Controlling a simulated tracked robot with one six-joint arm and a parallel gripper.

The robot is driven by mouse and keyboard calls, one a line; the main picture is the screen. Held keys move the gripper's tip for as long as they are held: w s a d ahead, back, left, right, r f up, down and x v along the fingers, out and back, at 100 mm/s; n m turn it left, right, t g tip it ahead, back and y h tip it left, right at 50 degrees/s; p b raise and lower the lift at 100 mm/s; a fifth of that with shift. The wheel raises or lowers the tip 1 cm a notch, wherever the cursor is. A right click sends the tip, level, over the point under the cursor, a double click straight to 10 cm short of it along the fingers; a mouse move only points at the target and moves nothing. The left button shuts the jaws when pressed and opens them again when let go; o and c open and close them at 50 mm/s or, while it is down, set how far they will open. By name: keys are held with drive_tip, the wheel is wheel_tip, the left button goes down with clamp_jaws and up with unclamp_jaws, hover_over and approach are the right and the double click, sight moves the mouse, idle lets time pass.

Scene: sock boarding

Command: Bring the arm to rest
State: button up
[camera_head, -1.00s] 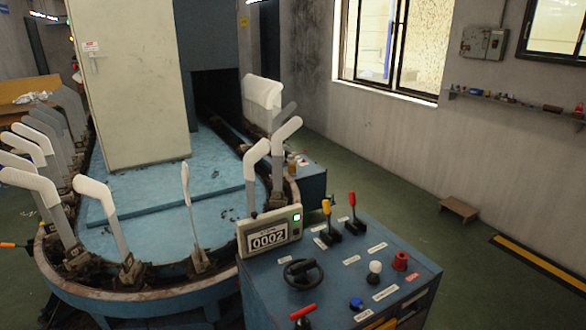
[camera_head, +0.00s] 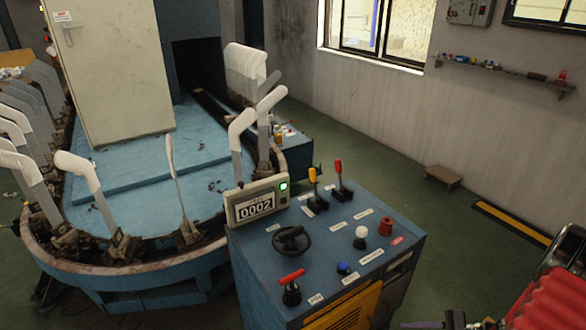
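The sock boarding machine (camera_head: 150,283) stands at the left, with a rusty rim around a blue deck. Flat upright boards (camera_head: 102,205) ring its rim, several with white socks (camera_head: 78,170) over their bent tops. Pale socks (camera_head: 245,68) also hang on boards at the back. The blue control console (camera_head: 262,283) stands in front, with a counter (camera_head: 256,202) reading 0002 and a green light.
The console top carries a black handwheel (camera_head: 291,240), a red-handled lever (camera_head: 291,282), yellow and red levers, and buttons. A red ridged object (camera_head: 552,303) with a metal frame is at lower right. A low wooden step (camera_head: 442,177) stands by the wall. Green floor (camera_head: 460,245) is open right of the console.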

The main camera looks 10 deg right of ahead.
drive_tip(key=s+a+r+n+h, duration=0.1)
drive_tip(key=a+r+n+h, duration=0.2)
drive_tip(key=a+r+n, duration=0.3)
drive_tip(key=s+a+r+n+g+h, duration=0.1)
drive_tip(key=a+r+n, duration=0.5)
drive_tip(key=a+r, duration=0.6)
drive_tip(key=s+a+r+n+h, duration=0.3)
drive_tip(key=a+r+n+h, duration=0.3)
drive_tip(key=r, duration=1.1)
drive_tip(key=a+n, duration=0.1)
drive_tip(key=a, duration=0.2)
drive_tip(key=shift+s+a+r+g, duration=0.2)
drive_tip(key=shift+a+r+g, duration=0.1)
drive_tip(key=shift+a+r, duration=0.05)
